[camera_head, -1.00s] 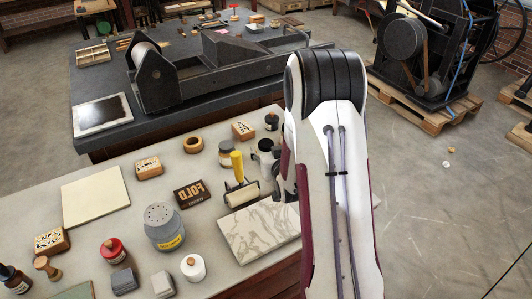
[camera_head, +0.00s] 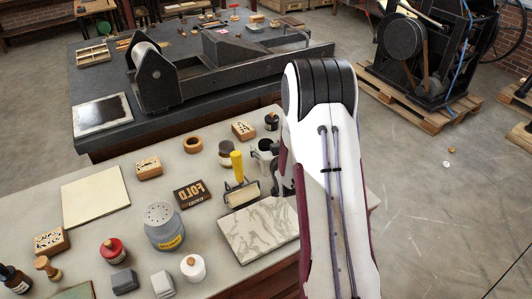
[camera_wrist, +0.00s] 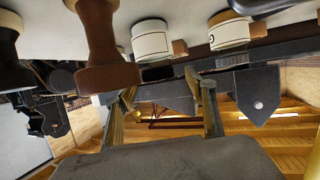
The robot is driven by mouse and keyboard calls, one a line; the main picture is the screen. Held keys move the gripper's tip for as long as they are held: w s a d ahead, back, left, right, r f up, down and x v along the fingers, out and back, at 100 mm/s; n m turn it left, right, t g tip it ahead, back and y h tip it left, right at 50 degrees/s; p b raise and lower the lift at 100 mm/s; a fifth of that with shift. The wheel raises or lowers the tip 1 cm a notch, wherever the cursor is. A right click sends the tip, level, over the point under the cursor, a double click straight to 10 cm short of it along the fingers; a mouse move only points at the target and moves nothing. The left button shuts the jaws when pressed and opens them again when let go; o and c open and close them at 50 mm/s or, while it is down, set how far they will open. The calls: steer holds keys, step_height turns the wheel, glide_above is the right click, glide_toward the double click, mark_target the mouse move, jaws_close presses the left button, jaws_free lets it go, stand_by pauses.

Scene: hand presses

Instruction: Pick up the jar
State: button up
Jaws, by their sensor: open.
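The jar (camera_head: 226,152) that I can make out best is small, with a dark lid, and stands upright behind the yellow-handled roller. A black jar (camera_head: 271,121) stands further back. I cannot tell which jar the task names. My gripper (camera_wrist: 162,84) is open and empty in the wrist view, where the table shows at the top.
The yellow-handled roller (camera_head: 239,175) and a marble slab (camera_head: 258,228) are close to my gripper. A dark-red wooden handle (camera_wrist: 104,52) is near the left finger.

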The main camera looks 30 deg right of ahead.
mark_target(267, 146)
steer(key=shift+x, duration=1.65)
steer(key=shift+s+d, duration=0.1)
steer(key=c, duration=1.4)
